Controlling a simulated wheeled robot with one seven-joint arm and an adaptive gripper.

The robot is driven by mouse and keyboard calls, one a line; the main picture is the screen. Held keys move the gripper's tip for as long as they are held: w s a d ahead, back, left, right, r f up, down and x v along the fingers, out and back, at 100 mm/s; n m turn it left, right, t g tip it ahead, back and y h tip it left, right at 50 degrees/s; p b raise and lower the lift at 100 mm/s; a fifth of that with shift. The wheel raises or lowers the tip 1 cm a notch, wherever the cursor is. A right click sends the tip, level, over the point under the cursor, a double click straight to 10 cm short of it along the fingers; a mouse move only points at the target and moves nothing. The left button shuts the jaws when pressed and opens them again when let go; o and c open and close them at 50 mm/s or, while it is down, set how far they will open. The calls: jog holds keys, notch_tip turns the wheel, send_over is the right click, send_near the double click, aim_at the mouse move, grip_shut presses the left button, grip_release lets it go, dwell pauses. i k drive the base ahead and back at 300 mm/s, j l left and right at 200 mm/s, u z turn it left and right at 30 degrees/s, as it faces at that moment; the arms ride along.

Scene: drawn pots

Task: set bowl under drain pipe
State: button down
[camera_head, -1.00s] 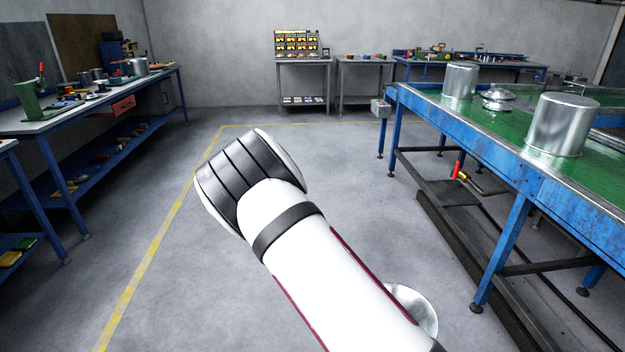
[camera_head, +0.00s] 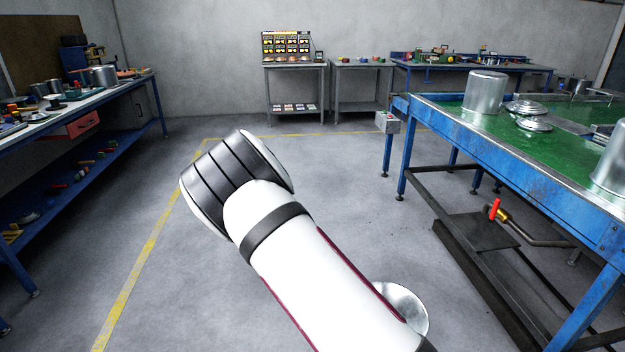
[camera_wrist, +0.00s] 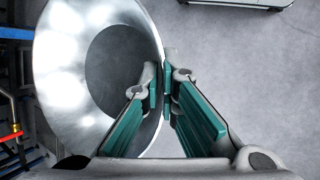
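A shiny metal bowl (camera_wrist: 60,70) fills the left of the wrist view. My gripper (camera_wrist: 166,88) is shut on the bowl's rim, one finger inside and one outside. In the head view part of the bowl (camera_head: 408,302) shows beside my white arm, which hides the gripper there. The drain pipe (camera_head: 545,242), with a red-handled valve (camera_head: 496,209), is under the green-topped blue bench at the right. The red valve handle (camera_wrist: 10,136) also shows at the wrist view's left edge. The bowl is apart from the pipe.
The blue bench (camera_head: 520,160) carries metal pots and lids. Its legs and a low dark platform (camera_head: 480,230) stand below it near the pipe. A long workbench (camera_head: 80,120) lines the left. The grey floor between is clear.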

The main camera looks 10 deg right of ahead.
aim_at(479, 229)
jog(key=i+z, duration=0.15)
jog(key=i, duration=0.4)
jog(key=i+j+z, duration=0.15)
jog(key=i, duration=0.35)
jog(key=i+j+z, duration=0.15)
jog(key=i, duration=0.4)
jog(key=i+j+z, duration=0.2)
jog(key=i+z, duration=0.2)
jog(key=i+j+z, duration=0.25)
jog(key=z, duration=0.2)
jog(key=i+j+z, duration=0.4)
jog(key=j+z, duration=0.45)
jog(key=i+j+z, duration=0.15)
jog(key=j, duration=0.2)
jog(key=i+j+z, duration=0.15)
jog(key=j, duration=0.25)
jog(key=k, duration=0.05)
